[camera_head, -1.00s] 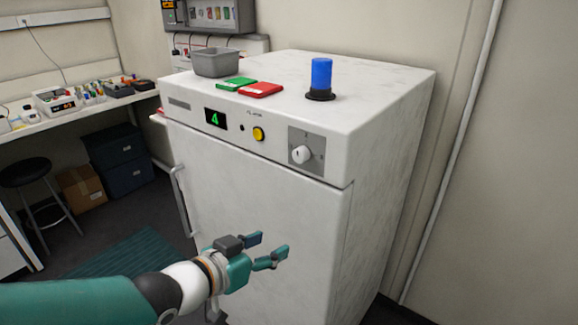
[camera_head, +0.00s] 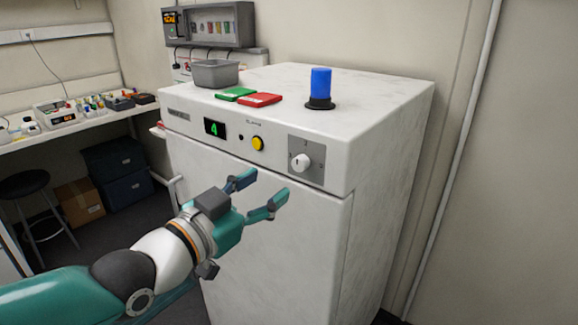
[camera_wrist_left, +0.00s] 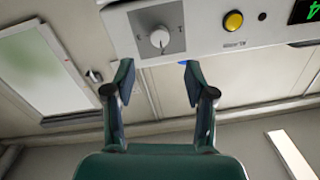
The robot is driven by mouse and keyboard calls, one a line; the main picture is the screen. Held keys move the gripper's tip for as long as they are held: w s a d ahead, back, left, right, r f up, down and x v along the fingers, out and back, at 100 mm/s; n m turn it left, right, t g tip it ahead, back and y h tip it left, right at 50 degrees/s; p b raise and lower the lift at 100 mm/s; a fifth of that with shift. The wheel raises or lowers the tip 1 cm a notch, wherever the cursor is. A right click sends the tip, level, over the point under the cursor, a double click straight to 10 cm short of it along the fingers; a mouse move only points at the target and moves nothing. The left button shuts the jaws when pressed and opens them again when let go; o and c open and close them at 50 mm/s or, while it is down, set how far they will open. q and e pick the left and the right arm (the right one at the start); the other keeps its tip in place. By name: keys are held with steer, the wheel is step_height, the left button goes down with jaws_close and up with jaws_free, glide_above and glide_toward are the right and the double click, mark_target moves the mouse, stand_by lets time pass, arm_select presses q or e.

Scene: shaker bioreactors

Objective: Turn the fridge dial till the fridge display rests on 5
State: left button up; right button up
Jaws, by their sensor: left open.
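The white fridge (camera_head: 255,235) stands ahead of me. Its display (camera_head: 215,128) shows a green 4. The fridge dial (camera_head: 300,162) is a white knob on a grey plate at the right of the front panel. The dial also shows in the left wrist view (camera_wrist_left: 160,38), upper middle, beyond the fingers; part of the display (camera_wrist_left: 304,12) shows at its top right corner. My left gripper (camera_head: 263,190) is open and empty, below and left of the dial and apart from it. It shows in the left wrist view too (camera_wrist_left: 156,78). My right gripper is not in view.
A yellow button (camera_head: 257,143) sits between display and dial. On the fridge top are a grey bin (camera_head: 216,74), a green case (camera_head: 236,94), a red case (camera_head: 260,99) and a blue beacon (camera_head: 320,85). A bench with small items and a stool (camera_head: 24,184) stand at left.

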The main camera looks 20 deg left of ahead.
mark_target(297, 163)
arm_select(q)
steer(key=p+x, duration=0.2)
steer(key=x, duration=0.7)
steer(key=shift+w+d, duration=0.1)
steer(key=shift+w, duration=0.05)
jaws_close()
steer(key=shift+a, duration=0.4)
steer(key=shift+d+r, duration=0.1)
steer(key=shift+d, duration=0.25)
steer(key=shift+a, duration=0.15)
steer(key=shift+r, duration=0.1)
